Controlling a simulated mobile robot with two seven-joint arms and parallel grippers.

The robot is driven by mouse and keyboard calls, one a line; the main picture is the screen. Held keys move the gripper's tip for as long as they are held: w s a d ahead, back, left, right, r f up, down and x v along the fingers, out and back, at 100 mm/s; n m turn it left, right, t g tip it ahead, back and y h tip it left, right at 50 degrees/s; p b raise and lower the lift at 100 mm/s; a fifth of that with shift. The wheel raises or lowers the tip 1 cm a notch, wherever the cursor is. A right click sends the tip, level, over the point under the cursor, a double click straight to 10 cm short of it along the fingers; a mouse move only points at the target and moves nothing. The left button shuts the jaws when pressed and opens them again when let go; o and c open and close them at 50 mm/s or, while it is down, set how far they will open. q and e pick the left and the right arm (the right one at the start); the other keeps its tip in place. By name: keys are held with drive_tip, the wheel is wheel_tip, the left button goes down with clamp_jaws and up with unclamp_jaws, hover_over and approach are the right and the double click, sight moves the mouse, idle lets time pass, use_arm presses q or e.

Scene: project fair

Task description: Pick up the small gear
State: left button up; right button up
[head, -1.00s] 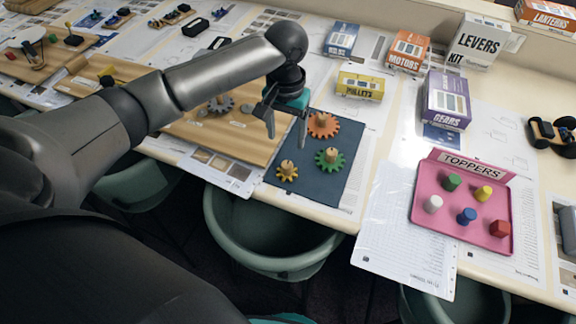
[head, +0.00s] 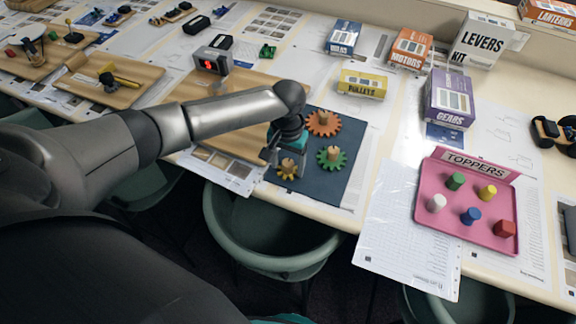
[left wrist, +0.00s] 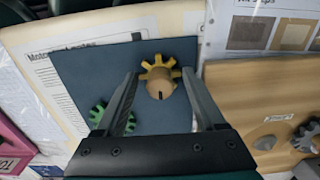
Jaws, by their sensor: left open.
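The small gear, yellow with a wooden peg, lies on the dark blue mat (head: 322,185) and shows in the head view (head: 287,169). In the left wrist view the small gear (left wrist: 159,80) is between and just beyond the fingertips. My left gripper (left wrist: 165,78) is open and empty above it; in the head view the left gripper (head: 285,158) partly covers the near left of the mat. The larger green gear (head: 332,158) and orange gear (head: 323,123) are on the same mat. My right gripper is not in view.
A pink toppers tray (head: 480,238) with coloured pegs stands at the right. The purple gears box (head: 448,100) and yellow pulleys box (head: 362,85) stand behind. A wooden board (left wrist: 262,100) lies beside the mat. The table's front edge is close to the small gear.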

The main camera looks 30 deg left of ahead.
use_arm(q)
clamp_jaws()
idle(0.5)
